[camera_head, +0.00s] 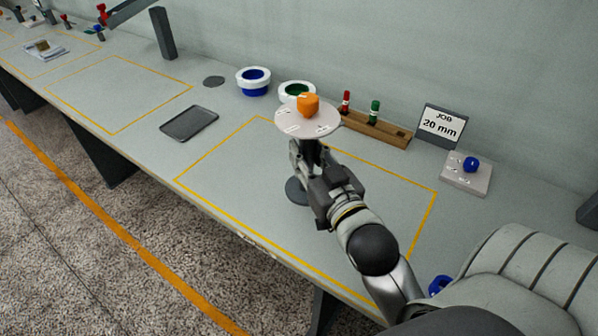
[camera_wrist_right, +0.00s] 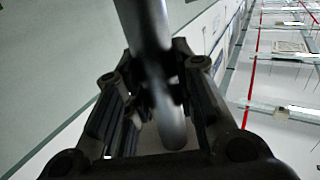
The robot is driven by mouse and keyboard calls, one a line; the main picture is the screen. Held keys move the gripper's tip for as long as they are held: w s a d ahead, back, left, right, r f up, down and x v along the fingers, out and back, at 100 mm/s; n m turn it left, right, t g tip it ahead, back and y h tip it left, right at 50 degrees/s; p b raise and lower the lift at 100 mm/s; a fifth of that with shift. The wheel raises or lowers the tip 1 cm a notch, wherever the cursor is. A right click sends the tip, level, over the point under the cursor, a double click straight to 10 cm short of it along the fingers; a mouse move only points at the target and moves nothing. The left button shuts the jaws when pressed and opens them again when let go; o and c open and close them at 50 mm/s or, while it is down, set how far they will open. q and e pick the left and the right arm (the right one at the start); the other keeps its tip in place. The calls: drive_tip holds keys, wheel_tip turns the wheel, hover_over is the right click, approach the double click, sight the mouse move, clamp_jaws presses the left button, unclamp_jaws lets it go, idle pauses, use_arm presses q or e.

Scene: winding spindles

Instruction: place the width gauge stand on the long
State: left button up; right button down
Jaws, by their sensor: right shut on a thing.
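A stand with a round pale top plate (camera_head: 283,121) and an orange knob (camera_head: 308,105) on it is upright over the yellow-outlined area. I take it to be the width gauge stand. Its dark round base (camera_head: 296,192) shows partly behind my gripper; I cannot tell if it touches the bench. My right gripper (camera_head: 308,163) is shut on the stand's post below the plate. In the right wrist view the grey post (camera_wrist_right: 147,30) passes between the fingers (camera_wrist_right: 155,85). The long grey bench (camera_head: 240,215) runs to the far left. My left gripper is out of view.
Behind are white rings with blue (camera_head: 253,82) and green (camera_head: 296,90) centres, a wooden block (camera_head: 390,132) with red and green pegs, and a "JOB 20 mm" sign (camera_head: 441,125). A plate with a blue knob (camera_head: 466,178) stands right. A dark tray (camera_head: 189,123) lies left.

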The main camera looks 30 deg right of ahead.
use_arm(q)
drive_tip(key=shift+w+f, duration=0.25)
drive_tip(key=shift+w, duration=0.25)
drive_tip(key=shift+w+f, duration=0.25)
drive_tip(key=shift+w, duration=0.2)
use_arm(e)
drive_tip(key=w+d+f, duration=0.4)
drive_tip(key=w+f, duration=0.5)
drive_tip(key=f, duration=0.2)
drive_tip(key=shift+w, duration=0.3)
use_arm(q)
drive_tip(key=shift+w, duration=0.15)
use_arm(e)
drive_tip(key=shift+f, duration=0.15)
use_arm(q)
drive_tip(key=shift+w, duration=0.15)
use_arm(e)
drive_tip(key=c, duration=1.2)
unclamp_jaws()
drive_tip(key=shift+f, duration=0.15)
